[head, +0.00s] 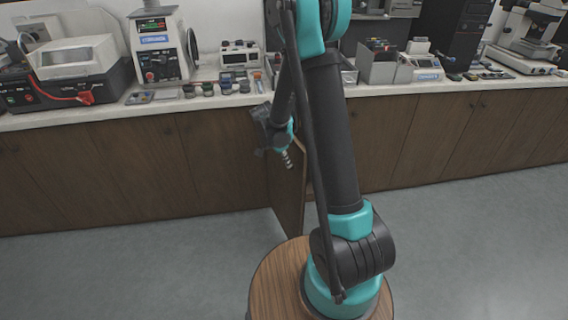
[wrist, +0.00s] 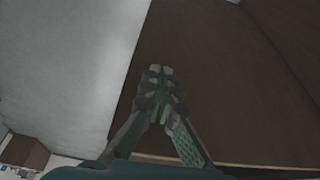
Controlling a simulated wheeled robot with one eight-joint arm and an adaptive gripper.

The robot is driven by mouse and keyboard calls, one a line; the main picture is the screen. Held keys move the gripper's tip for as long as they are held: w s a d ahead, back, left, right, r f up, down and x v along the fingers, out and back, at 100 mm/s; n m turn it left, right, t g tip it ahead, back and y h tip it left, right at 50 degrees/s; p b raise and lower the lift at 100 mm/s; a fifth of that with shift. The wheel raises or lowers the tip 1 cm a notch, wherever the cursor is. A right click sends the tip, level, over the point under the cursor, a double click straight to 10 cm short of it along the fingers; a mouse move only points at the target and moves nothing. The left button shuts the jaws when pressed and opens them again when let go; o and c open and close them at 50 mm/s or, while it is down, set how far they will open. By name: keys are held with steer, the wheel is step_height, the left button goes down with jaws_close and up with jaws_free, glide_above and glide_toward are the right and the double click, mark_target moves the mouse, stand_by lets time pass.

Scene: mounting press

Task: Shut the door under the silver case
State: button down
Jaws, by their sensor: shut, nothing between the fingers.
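A brown cabinet door (head: 288,205) under the bench stands open, swung out from the cabinet front toward me. My gripper (head: 287,160) is at the upper part of this door, its fingers pointing down and overlapping the panel in the head view. The fingers are shut and empty. In the wrist view my gripper (wrist: 159,72) lies in front of a dark brown panel (wrist: 225,70); I cannot tell whether it touches. A grey metallic box (head: 349,76) on the bench is mostly hidden behind my arm; I cannot tell if it is the silver case.
The bench top (head: 215,100) carries a press machine (head: 160,50), a white-lidded unit (head: 75,60), a grey open box (head: 377,66) and several small parts. The other cabinet doors (head: 135,150) are shut. The grey floor (head: 150,260) is clear. A round wooden stand (head: 268,285) is under my arm's base.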

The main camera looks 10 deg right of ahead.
steer(key=w+d+n+t+y, duration=0.1)
steer(key=w+d+n, duration=0.4)
steer(key=d, duration=0.7)
steer(key=w+d+n+t, duration=0.1)
steer(key=w+d+n, duration=0.2)
steer(key=w+d, duration=0.55)
steer(key=w+d+n+y, duration=0.1)
steer(key=w+d+n, duration=0.2)
steer(key=w+d, duration=0.3)
steer(key=w+d+n+t+y, duration=0.1)
steer(key=w+d+n, duration=0.3)
steer(key=w, duration=1)
steer(key=shift+d+y, duration=0.5)
steer(key=shift+d, duration=1.1)
